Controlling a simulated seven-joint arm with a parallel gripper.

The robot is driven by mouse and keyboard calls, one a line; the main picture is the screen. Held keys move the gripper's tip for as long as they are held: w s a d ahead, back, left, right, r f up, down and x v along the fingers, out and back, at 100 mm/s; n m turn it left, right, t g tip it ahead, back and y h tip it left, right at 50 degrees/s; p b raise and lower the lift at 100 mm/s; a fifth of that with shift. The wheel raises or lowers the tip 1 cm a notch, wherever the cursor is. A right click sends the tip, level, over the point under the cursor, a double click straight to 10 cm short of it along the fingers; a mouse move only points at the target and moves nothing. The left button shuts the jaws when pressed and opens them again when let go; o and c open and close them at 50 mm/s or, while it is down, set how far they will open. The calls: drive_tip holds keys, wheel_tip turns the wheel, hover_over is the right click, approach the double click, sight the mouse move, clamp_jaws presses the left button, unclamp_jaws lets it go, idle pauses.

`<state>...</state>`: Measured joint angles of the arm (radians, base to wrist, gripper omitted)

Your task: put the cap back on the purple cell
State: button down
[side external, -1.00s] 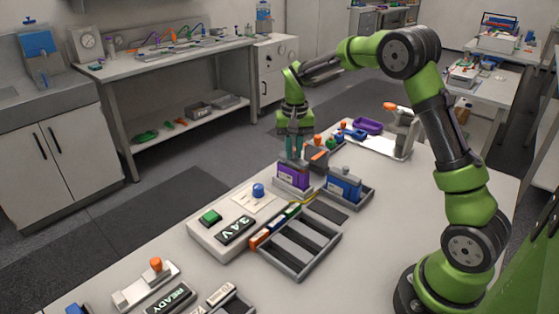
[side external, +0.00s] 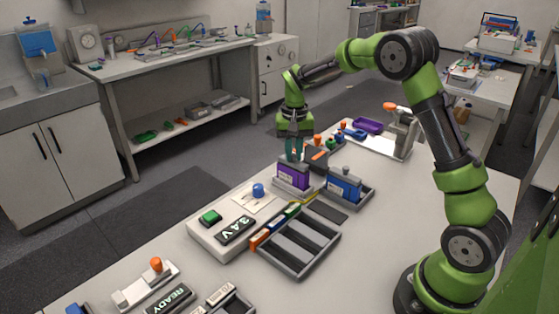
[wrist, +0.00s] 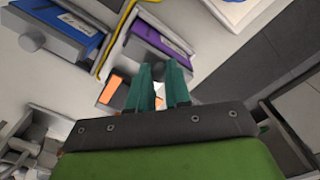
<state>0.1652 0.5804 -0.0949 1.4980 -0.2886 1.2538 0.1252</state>
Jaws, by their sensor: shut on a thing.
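The purple cell (side external: 293,177) stands upright in a grey holder on the table. It also shows in the wrist view (wrist: 163,38), at the top middle. My gripper (side external: 294,157) points down at the top of the purple cell, close to it. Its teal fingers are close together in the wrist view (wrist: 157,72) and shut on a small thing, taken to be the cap. The cap is mostly hidden by the fingers, and I cannot tell whether it touches the cell.
A blue cell (side external: 343,184) stands in a grey holder just to the right. A yellow cable (side external: 312,198) runs near both. A 3.4V meter (side external: 234,230), a blue knob (side external: 258,190) and a grey slotted tray (side external: 298,242) lie nearer. A purple tray (side external: 368,126) sits at the back.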

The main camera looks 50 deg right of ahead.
drive_tip(key=c, duration=0.5)
unclamp_jaws()
drive_tip(key=shift+r, duration=3.55)
clamp_jaws()
